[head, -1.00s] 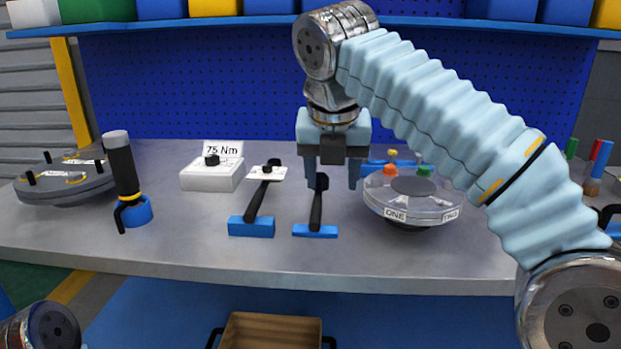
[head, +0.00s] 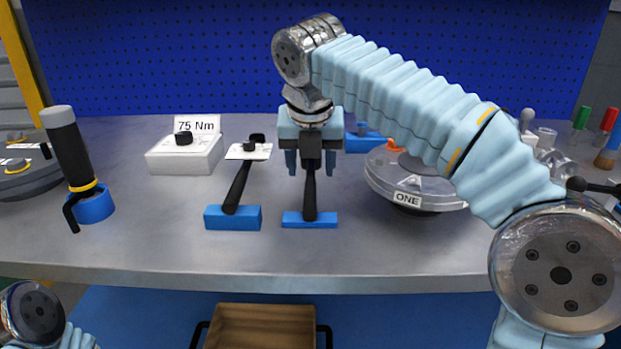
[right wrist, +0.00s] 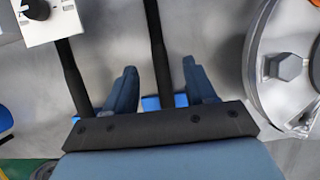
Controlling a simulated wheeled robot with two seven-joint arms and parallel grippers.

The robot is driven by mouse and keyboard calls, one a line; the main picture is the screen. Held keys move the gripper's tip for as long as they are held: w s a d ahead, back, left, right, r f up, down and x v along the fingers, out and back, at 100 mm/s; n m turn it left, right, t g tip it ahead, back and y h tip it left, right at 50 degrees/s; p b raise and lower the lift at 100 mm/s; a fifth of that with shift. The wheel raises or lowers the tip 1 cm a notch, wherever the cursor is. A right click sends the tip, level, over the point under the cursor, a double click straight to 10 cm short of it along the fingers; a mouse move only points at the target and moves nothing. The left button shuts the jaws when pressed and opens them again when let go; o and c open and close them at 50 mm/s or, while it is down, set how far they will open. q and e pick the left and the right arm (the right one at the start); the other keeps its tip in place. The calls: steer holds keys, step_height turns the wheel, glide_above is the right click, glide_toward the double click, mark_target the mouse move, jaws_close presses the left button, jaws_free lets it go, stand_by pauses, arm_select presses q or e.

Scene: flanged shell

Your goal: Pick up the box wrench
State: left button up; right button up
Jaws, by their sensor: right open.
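The box wrench appears to be the black long-handled tool (head: 310,198) whose lower end is at a small blue block (head: 309,220) on the bench. Its upper end is hidden behind my right gripper (head: 311,172). That gripper points down, open and empty, with its fingers on either side of the handle in the picture. In the right wrist view the black handle (right wrist: 156,50) runs between the open fingers (right wrist: 160,74), with gaps at both sides. My left gripper is out of view.
A second black-handled tool (head: 237,188) with a white tag stands close left on a blue block (head: 232,217). A round flanged shell (head: 410,180) marked ONE is close right. A white 75 Nm box (head: 185,156) and a black cylindrical tool (head: 70,150) stand further left. The front bench strip is clear.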

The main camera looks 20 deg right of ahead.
mark_target(310, 181)
steer(key=b+x, duration=0.1)
steer(key=x, duration=0.4)
steer(key=shift+s, duration=0.15)
steer(key=shift+a, duration=0.1)
steer(key=shift+c, duration=0.3)
jaws_close()
